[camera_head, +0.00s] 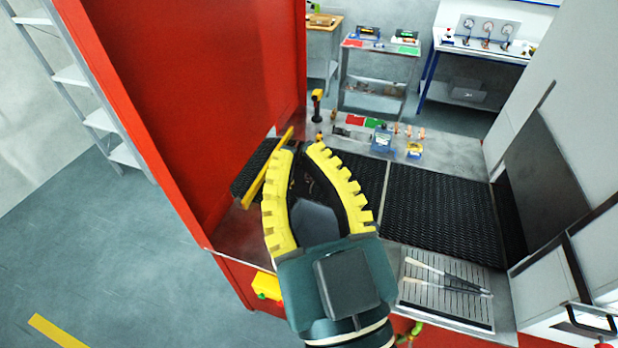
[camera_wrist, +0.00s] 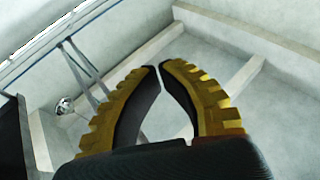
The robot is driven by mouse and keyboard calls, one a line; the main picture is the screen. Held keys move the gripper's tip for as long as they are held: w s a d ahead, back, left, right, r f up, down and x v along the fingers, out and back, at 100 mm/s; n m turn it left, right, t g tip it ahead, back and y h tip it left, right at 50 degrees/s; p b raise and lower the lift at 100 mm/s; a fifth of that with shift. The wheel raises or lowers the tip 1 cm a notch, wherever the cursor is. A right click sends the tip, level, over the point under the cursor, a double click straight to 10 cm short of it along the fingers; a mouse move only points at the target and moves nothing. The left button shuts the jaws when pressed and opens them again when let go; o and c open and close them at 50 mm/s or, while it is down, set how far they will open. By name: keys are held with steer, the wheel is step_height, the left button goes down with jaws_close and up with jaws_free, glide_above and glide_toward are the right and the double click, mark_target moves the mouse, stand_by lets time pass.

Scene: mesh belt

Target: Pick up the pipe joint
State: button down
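My gripper (camera_head: 300,148) has yellow, ribbed fingers with dark inner pads and is in front of the mesh belt in the head view. In the wrist view my gripper (camera_wrist: 160,67) has a narrow gap between its fingertips and nothing between them. It points at pale walls and beams, with no work surface below it in that view. I cannot clearly make out the pipe joint. Small copper-coloured pieces (camera_head: 421,134) stand at the back of the work surface, too small to identify. My gripper hides part of the belt.
The black mesh belt (camera_head: 445,210) lies right of my gripper. A yellow bar (camera_head: 267,168) and a tall red panel (camera_head: 210,90) are close on the left. A slatted tray (camera_head: 440,307) with long tools is at front right. Blue items (camera_head: 381,138) stand behind the belt.

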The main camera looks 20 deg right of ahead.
stand_by(0.3)
steer(key=c, duration=0.8)
jaws_free()
steer(key=shift+c, duration=0.2)
